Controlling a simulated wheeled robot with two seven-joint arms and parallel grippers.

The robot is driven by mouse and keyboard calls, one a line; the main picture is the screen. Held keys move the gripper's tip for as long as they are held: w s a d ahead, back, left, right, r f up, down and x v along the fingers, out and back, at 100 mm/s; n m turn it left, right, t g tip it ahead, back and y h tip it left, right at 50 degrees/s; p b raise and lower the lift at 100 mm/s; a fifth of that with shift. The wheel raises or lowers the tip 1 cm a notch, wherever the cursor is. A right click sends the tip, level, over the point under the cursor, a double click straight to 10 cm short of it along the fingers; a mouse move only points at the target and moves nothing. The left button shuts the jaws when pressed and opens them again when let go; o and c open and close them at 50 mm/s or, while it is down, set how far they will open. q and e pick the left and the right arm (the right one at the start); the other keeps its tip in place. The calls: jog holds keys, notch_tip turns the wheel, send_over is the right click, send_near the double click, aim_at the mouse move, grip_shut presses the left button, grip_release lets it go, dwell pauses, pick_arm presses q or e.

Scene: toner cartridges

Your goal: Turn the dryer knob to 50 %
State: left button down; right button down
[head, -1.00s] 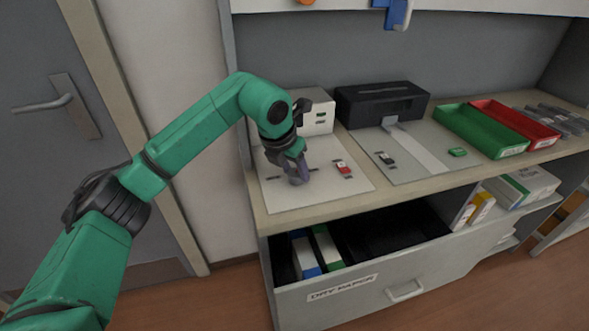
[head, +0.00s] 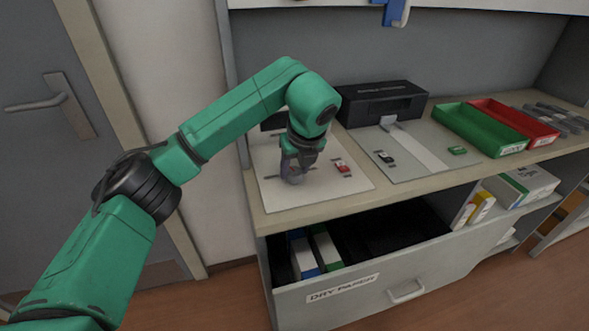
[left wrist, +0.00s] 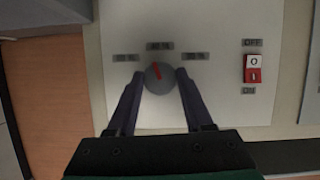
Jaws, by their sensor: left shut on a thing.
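The dryer knob (left wrist: 158,78) is a round grey dial on a pale panel (left wrist: 215,110) in the left wrist view. Its red mark points up, slightly left, toward the middle label (left wrist: 160,46). One label lies on each side of it, the left label (left wrist: 125,57) and the right label (left wrist: 195,56); their print is too blurred to read surely. My left gripper (left wrist: 160,80) is shut on the knob, one finger on each side. In the head view my left gripper (head: 293,176) reaches down to the panel, and the knob is mostly hidden there.
A red and white on/off switch (left wrist: 253,68) sits right of the knob. A black machine (head: 382,103), a green tray (head: 478,131) and a red tray (head: 512,120) stand farther right. Below, a labelled drawer (head: 365,296) is open, holding several boxes.

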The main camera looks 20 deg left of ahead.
pick_arm(q)
jog(key=n+g+y, duration=0.1)
jog(key=n, duration=0.2)
jog(key=shift+w+d+n, duration=0.1)
jog(key=shift+n, duration=0.3)
jog(key=n+g, duration=0.1)
jog(key=n, duration=0.3)
jog(key=shift+g+p, duration=0.4)
jog(key=shift+n+y, duration=0.3)
jog(key=shift+c, duration=1.5)
grip_release()
jog(key=p+v, duration=0.3)
jog(key=v, duration=1.1)
jog(key=shift+d+r+p, duration=0.2)
jog(key=shift+r+p, duration=0.1)
jog(key=shift+p, duration=0.05)
